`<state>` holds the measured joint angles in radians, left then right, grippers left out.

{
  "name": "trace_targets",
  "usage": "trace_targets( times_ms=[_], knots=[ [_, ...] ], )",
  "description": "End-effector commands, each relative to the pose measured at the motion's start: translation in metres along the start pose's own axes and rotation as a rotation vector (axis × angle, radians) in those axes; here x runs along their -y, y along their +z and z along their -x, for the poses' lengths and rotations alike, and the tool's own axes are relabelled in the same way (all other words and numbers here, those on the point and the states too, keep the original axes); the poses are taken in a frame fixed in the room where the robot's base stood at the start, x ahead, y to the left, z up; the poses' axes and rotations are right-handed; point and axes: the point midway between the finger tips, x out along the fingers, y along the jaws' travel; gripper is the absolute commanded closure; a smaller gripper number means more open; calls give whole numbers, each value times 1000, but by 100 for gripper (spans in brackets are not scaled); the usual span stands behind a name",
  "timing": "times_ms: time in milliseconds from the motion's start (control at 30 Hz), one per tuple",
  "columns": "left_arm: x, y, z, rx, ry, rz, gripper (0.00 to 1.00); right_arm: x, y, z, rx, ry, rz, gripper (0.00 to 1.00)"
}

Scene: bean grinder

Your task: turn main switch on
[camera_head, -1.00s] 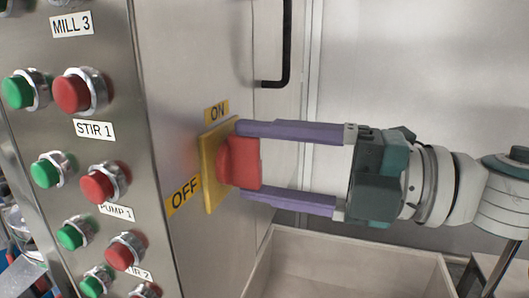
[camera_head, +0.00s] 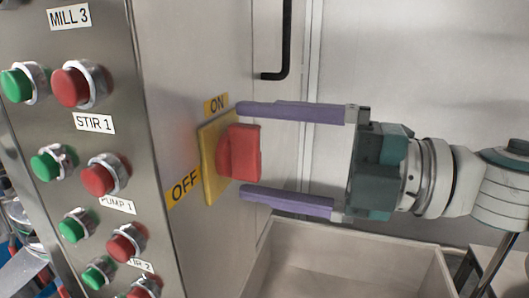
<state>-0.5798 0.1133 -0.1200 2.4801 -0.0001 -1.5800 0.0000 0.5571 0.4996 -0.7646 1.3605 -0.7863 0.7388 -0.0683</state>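The main switch is a red handle (camera_head: 240,152) on a yellow plate (camera_head: 208,165) on the side of the steel cabinet. The handle stands roughly upright. A yellow ON label (camera_head: 216,104) sits above the plate and a yellow OFF label (camera_head: 184,187) sits at its lower left. My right gripper (camera_head: 240,150) reaches in from the right. Its purple fingers are open, one above the handle and one below it, with a visible gap on both sides. My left gripper is not in view.
The cabinet front (camera_head: 110,150) at the left carries several green and red buttons. A black bar handle (camera_head: 287,45) is above the switch on the side panel. An open pale bin (camera_head: 350,258) stands below my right gripper.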

Motion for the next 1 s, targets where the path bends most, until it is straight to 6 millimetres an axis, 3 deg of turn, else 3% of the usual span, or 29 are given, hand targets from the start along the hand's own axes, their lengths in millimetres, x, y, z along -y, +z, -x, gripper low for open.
trace_targets(
  times_ms=[267, 700, 1000],
  knots=[
    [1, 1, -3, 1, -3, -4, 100, 1, 0, 5, 0, 0, 2, 0],
    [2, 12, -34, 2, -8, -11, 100, 4, 0, 84, 1, -3, 1, 0],
    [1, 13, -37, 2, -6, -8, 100, 0, 0, 100, -1, 0, 1, 0]
  ],
)
